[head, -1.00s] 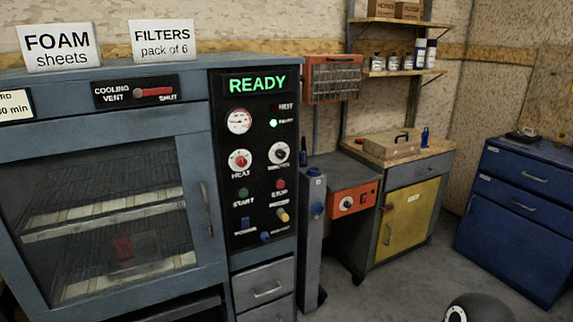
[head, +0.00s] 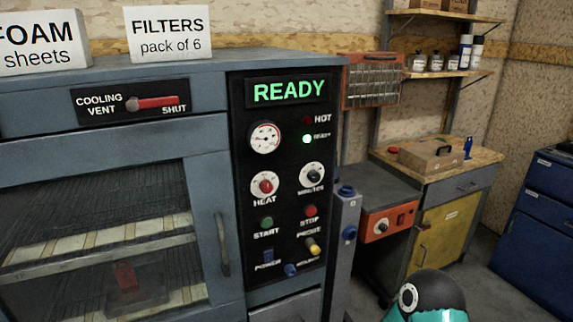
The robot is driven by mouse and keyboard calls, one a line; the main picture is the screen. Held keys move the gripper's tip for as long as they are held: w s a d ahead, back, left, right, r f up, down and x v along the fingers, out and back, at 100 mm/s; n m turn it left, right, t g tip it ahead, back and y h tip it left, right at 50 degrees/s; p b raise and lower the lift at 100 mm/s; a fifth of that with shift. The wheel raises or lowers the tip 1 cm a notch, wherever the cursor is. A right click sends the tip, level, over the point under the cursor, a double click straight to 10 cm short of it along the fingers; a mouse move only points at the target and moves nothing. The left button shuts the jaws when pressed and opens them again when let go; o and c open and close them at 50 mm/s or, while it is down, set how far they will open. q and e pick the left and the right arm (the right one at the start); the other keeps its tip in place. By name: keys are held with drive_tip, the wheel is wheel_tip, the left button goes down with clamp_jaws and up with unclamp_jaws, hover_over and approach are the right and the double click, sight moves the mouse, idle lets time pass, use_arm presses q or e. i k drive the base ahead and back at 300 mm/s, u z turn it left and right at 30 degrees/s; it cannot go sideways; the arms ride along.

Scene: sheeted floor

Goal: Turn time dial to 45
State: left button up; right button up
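The time dial, labelled MINUTES (head: 312,177), is a white round dial with a dark knob on the oven's black control panel (head: 284,225). Its scale and pointer are too small to read. The heat dial (head: 265,186), white with a red knob, is just left of it. Above are a round gauge (head: 265,138) and a display (head: 289,92) reading READY in green. Neither gripper shows in the head view. A black and teal rounded link of my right arm shows at the bottom right, below and apart from the panel.
Below the dials are green START (head: 266,223) and red STOP (head: 310,211) buttons, and a yellow knob (head: 313,246). The cooling vent lever (head: 155,103) is red. Right of the oven stand a grey post (head: 344,250) and a workbench (head: 440,220).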

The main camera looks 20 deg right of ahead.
sight(314, 177)
drive_tip(key=z, duration=0.05)
drive_tip(key=i, duration=0.9)
drive_tip(key=z, duration=0.35)
